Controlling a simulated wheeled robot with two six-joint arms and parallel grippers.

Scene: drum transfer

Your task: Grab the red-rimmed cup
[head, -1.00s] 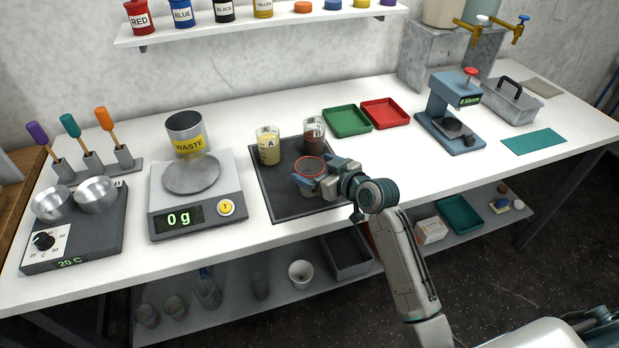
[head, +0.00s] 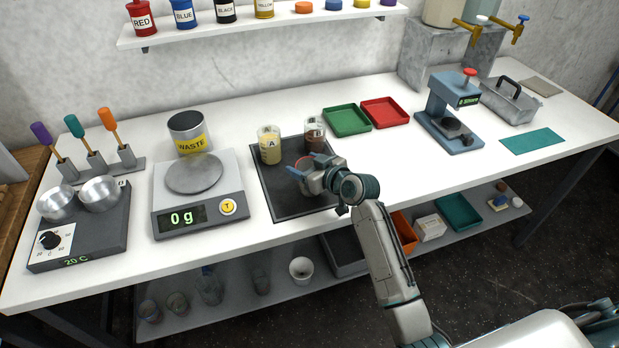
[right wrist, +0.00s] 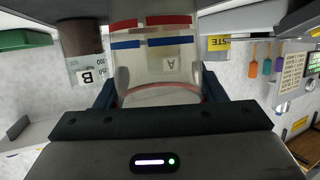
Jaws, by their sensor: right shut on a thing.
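The red-rimmed cup (head: 304,162) is over the dark mat (head: 282,205) in the head view, mostly hidden by my right gripper (head: 306,168). The right wrist view shows the clear cup (right wrist: 160,75) with a red rim arc, between the dark blue fingers of my right gripper (right wrist: 158,92). The gripper is shut on the cup's sides. I cannot tell whether its base touches the mat. My left gripper is not in view.
Beaker A (head: 270,150) with yellow liquid and beaker B (head: 314,136) with brown liquid stand close behind the cup. A scale (head: 197,205) reading 0 g is left of the mat. Green (head: 347,121) and red (head: 385,112) trays lie behind right.

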